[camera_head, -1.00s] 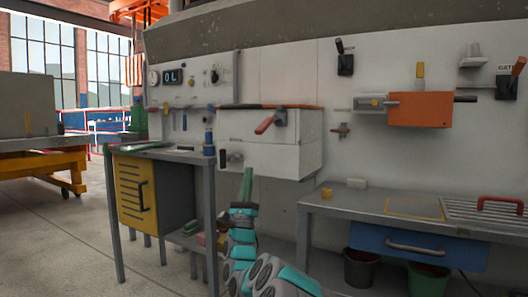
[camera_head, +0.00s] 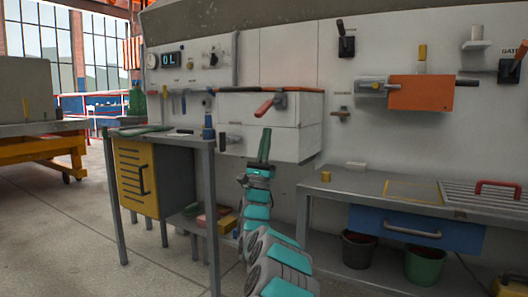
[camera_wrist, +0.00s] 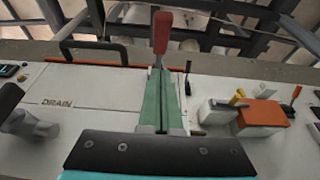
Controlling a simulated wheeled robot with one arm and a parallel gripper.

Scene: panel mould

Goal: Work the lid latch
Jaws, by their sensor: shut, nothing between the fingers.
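The white box (camera_head: 240,106) on the wall has an orange strip along its top edge and a latch with a red lever (camera_head: 264,108) at its upper middle. The lever slants down to the left in the head view. My gripper (camera_head: 265,146) is shut and empty, its green fingers pointing up in front of the box, below the lever. In the wrist view the red lever (camera_wrist: 161,34) stands just beyond the tips of my gripper (camera_wrist: 159,75).
A workbench (camera_head: 190,146) with a yellow cabinet stands left, and a metal bench (camera_head: 345,183) with a blue drawer right. An orange block (camera_head: 420,93) juts from the wall at right. In the wrist view a dark handle (camera_wrist: 94,46) sits left of the lever.

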